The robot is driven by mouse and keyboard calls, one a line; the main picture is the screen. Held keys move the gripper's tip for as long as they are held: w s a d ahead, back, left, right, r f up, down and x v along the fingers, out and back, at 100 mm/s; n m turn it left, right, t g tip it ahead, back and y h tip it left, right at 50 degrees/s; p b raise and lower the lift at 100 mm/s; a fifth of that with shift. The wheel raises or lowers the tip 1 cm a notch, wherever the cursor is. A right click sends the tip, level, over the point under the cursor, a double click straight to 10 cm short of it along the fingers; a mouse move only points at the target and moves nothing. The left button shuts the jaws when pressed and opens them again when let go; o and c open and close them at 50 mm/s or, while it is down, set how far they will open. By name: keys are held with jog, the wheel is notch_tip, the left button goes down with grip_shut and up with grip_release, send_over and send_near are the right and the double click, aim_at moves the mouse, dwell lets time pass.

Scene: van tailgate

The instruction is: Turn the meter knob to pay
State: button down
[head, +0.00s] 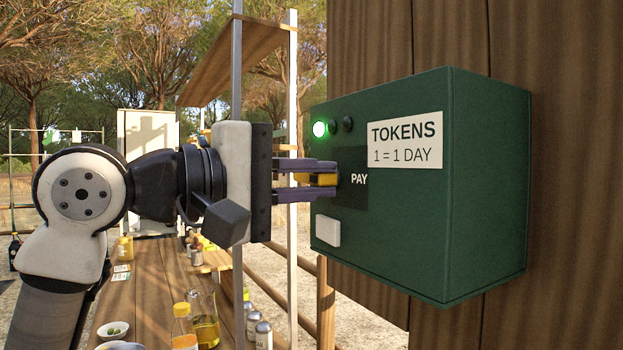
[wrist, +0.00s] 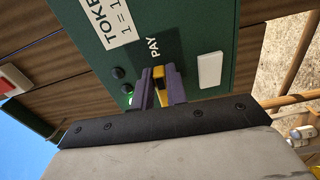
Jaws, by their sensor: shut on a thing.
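The green meter box (head: 480,190) is fixed to a brown wooden post and carries a "TOKENS 1 = 1 DAY" label (head: 406,142). Its yellow knob (head: 318,179) sits on a dark panel marked "PAY" (head: 359,179). My gripper (head: 305,180) has its purple fingers shut on the knob, one on each side. In the wrist view the yellow knob (wrist: 158,90) shows between the fingers (wrist: 160,88). A green light (head: 319,129) is lit on the meter, beside a dark round button (head: 347,124). A white square (head: 327,231) is low on the front.
A wooden table (head: 155,275) below left holds an oil bottle (head: 204,320), jars and small bowls (head: 113,330). A metal pole (head: 237,60) and a white post (head: 292,90) stand behind my gripper. The wooden post wall (head: 570,150) is to the right.

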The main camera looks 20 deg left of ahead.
jog(key=c, duration=1.4)
grip_release()
jog(key=b+v, duration=0.2)
jog(key=v, duration=1.1)
jog(key=shift+s+a, duration=0.25)
jog(key=shift+s, duration=0.05)
